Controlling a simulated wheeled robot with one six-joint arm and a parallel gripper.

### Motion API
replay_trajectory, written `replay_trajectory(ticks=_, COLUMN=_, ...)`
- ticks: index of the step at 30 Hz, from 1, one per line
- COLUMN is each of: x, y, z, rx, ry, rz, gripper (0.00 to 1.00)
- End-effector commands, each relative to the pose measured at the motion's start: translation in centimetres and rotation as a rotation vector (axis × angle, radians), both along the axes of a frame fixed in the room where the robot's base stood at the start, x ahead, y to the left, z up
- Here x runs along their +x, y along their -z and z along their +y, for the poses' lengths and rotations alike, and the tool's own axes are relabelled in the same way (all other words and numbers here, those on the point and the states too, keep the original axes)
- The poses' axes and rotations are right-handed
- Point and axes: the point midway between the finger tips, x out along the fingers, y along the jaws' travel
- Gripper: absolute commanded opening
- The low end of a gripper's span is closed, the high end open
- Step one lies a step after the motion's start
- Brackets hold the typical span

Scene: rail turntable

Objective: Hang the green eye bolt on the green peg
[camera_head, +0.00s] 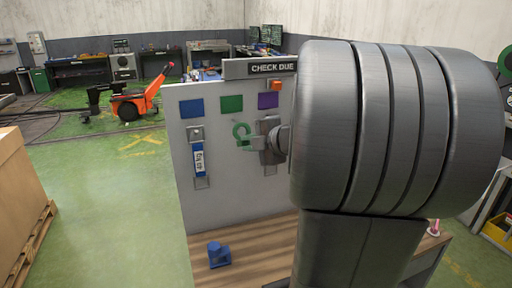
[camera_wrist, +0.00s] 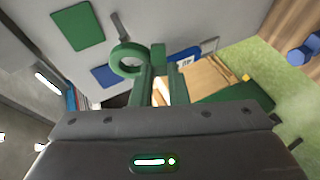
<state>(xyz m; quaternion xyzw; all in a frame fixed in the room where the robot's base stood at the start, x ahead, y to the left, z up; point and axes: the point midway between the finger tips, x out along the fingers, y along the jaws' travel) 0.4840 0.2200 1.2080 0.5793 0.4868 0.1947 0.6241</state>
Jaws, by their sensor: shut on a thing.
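The green eye bolt (camera_head: 241,131) is held in front of the board, below its green square (camera_head: 231,103). In the wrist view, its ring (camera_wrist: 129,60) stands to the left of the shank, which sits between the fingers. My gripper (camera_wrist: 161,80) is shut on the eye bolt. In the head view, my gripper (camera_head: 258,144) reaches in from the right, partly behind my arm. A grey metal piece (camera_wrist: 121,27) shows beside the green square in the wrist view, just above the ring. I cannot tell whether the ring is around the green peg or only in front of it.
A blue tagged piece (camera_head: 199,160) hangs under the blue square (camera_head: 192,108). A purple square (camera_head: 268,100) is to the right. A blue object (camera_head: 218,255) rests on the wooden bench (camera_head: 257,243). My arm hides the board's right side.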

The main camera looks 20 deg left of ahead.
Motion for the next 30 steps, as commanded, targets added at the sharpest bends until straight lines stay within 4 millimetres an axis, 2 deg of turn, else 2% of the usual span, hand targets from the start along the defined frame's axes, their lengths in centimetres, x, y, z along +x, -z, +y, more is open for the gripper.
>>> replay_trajectory(ticks=30, x=4.6, y=0.8, z=3.5, rx=0.000, ry=0.000, rz=0.001, gripper=0.00)
